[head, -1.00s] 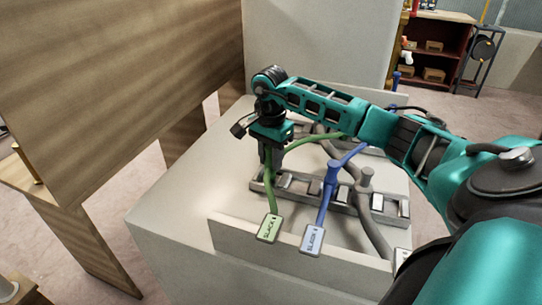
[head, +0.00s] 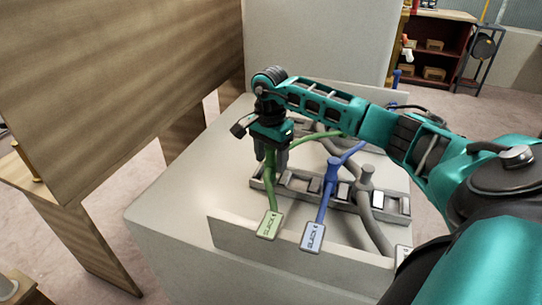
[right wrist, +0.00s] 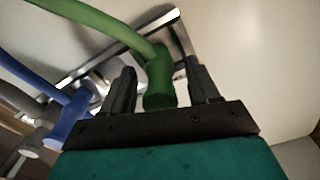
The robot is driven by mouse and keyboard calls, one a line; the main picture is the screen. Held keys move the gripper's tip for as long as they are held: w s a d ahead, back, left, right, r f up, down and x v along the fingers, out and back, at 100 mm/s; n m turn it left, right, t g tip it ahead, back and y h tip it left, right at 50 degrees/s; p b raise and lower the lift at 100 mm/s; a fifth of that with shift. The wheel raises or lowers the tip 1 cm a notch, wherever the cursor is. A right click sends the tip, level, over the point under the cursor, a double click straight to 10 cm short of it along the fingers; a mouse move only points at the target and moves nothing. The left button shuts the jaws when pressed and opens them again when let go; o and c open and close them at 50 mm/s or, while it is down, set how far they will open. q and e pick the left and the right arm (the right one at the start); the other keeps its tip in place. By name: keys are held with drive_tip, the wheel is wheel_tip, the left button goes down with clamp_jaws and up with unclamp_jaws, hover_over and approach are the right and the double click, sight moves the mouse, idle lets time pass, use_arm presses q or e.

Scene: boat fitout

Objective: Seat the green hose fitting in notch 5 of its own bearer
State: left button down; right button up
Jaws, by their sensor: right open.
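The green hose fitting (right wrist: 159,82) stands between the two fingers of my right gripper (right wrist: 158,78) in the right wrist view. The fingers are spread, with a gap showing on each side of it. In the head view my right gripper (head: 271,158) is at the left end of the near metal bearer (head: 300,197), and the green hose (head: 271,190) runs down from there to a green tag. The fitting is at the bearer's end slot; whether it sits fully down in the notch cannot be told. My left gripper is not in view.
A blue fitting (head: 331,172) and a grey fitting (head: 366,178) stand along the same bearer, right of the green one. A low pale wall (head: 340,262) runs in front, with tags hanging over it. A wooden panel (head: 110,80) stands at left. The pale top left of the bearer is clear.

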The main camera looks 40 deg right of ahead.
wheel_tip(320, 180, up, 12)
drive_tip(key=shift+a+r+p, duration=0.1)
drive_tip(key=shift+p, duration=0.35)
drive_tip(key=shift+r, duration=0.4)
drive_tip(key=shift+s+a, duration=0.1)
